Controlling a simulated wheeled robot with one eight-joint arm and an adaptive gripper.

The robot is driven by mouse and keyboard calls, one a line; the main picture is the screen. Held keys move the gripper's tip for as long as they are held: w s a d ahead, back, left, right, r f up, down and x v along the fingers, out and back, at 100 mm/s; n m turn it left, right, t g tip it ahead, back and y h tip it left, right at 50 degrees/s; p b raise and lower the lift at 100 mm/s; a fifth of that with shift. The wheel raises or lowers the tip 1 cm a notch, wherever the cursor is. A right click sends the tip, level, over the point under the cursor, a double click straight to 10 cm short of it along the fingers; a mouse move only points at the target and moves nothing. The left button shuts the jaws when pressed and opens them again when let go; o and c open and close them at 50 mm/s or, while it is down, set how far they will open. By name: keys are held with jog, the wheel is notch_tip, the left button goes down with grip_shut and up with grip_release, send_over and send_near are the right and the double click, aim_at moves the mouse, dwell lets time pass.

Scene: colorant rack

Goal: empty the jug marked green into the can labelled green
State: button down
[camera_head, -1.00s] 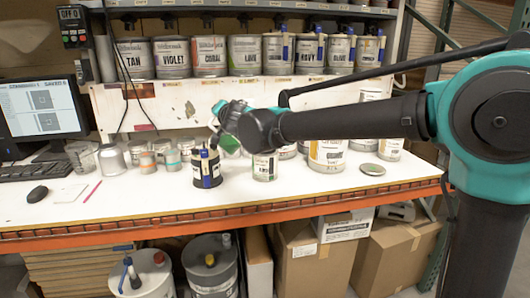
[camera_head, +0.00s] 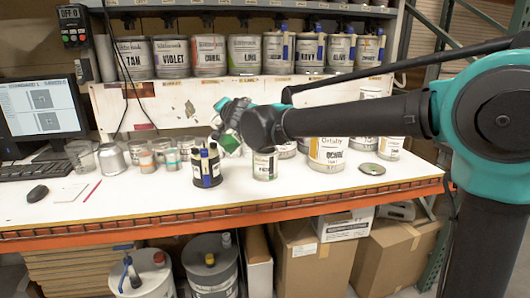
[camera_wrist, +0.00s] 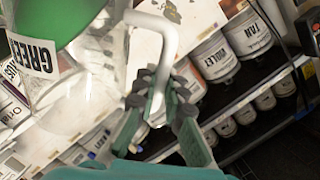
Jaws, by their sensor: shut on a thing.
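My gripper (camera_wrist: 160,104) is shut on the white handle (camera_wrist: 160,40) of a clear jug (camera_wrist: 85,100) in the wrist view. The jug bears a GREEN label (camera_wrist: 33,55), and green colorant (camera_wrist: 65,15) shows inside it. The jug looks tilted. In the head view the green in the jug (camera_head: 230,144) shows just below my gripper (camera_head: 219,128), above the bench. A can with a green band (camera_head: 264,164) stands on the bench to the lower right of the jug. Its lettering is too small to read surely, and its opening is hard to see.
A dark pot holding markers (camera_head: 207,168) stands left of the banded can. The ochre can (camera_head: 327,153) and a loose lid (camera_head: 372,169) are to the right. Glass and metal containers (camera_head: 112,158) stand left. Labelled cans (camera_head: 209,56) line the shelf behind. The bench front is mostly clear.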

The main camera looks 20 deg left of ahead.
jog(key=shift+w+d+r+m+p, duration=0.35)
jog(key=shift+w+d+m+p, duration=0.4)
jog(key=shift+m, duration=0.25)
dwell(1.8)
jog(key=shift+w+d+f+m+g+y+p, duration=0.3)
jog(key=shift+w+d+f+m+g+p, duration=0.35)
jog(key=shift+p, duration=0.4)
dwell(4.2)
